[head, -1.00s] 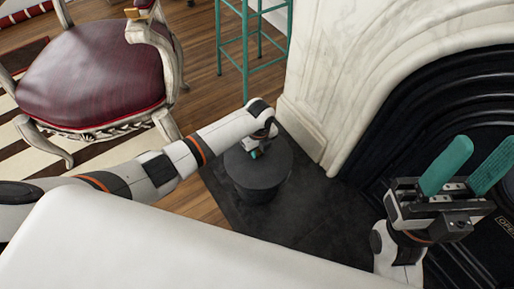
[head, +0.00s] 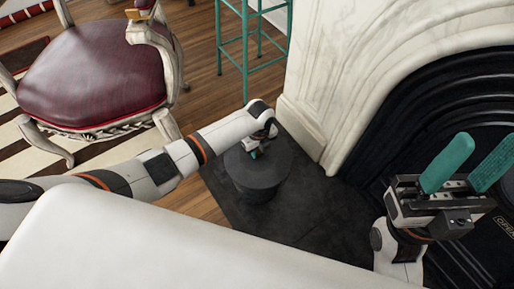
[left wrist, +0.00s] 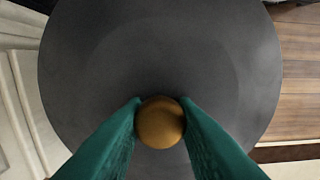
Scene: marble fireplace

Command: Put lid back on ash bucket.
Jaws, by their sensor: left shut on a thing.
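The dark grey round lid (left wrist: 160,50) fills much of the left wrist view, with a brass-coloured round knob (left wrist: 160,122) near its middle. My left gripper (head: 256,153) has its two teal fingers closed on either side of the knob. In the head view the lid (head: 270,172) is level over the dark ash bucket (head: 258,192), which stands on the dark hearth. Whether the lid is seated on the rim or slightly above it I cannot tell. My right gripper (head: 482,158) is raised at the right, empty, with its teal fingers apart.
The white marble fireplace surround (head: 330,80) rises just right of the bucket. The dark hearth slab (head: 300,215) is clear in front. A teal metal stool (head: 246,45) stands behind, and a red-seated chair (head: 92,75) is at the upper left.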

